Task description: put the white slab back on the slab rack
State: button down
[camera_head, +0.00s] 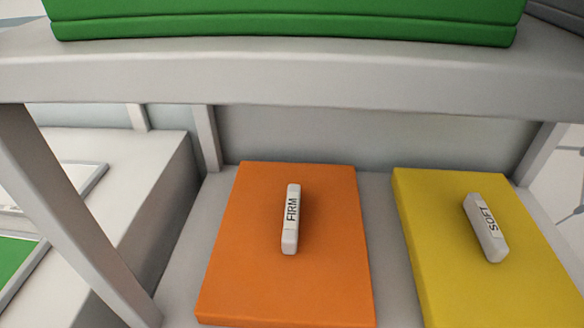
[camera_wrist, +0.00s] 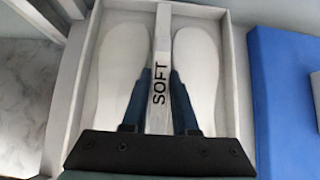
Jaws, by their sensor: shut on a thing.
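My gripper (camera_wrist: 158,78) shows in the wrist view with its two dark blue fingers on either side of a white bar (camera_wrist: 157,115) marked SOFT, shut on it. The bar runs along the middle of a white, rimmed, tray-like piece (camera_wrist: 233,60) with two pale insole shapes (camera_wrist: 124,60) (camera_wrist: 195,60), one on each side. I cannot tell for sure whether this piece is the white slab or how the bar joins it. My gripper is not in the head view. There, a grey rack (camera_head: 290,80) has an upper shelf and a lower level.
A green slab (camera_head: 280,22) lies on the upper shelf. An orange slab (camera_head: 285,280) with a FIRM handle and a yellow slab (camera_head: 440,240) with a SOFT handle lie below. A rack post (camera_head: 75,215) stands at left. A blue block (camera_wrist: 285,95) is right of the tray-like piece.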

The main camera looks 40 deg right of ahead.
notch_tip(320, 180, down, 2)
jog(key=shift+f+b, duration=0.15)
jog(key=shift+b, duration=0.2)
jog(key=shift+w+d+f, duration=0.15)
jog(key=c, duration=0.7)
grip_release()
jog(key=p+v, duration=0.5)
jog(key=v, duration=0.7)
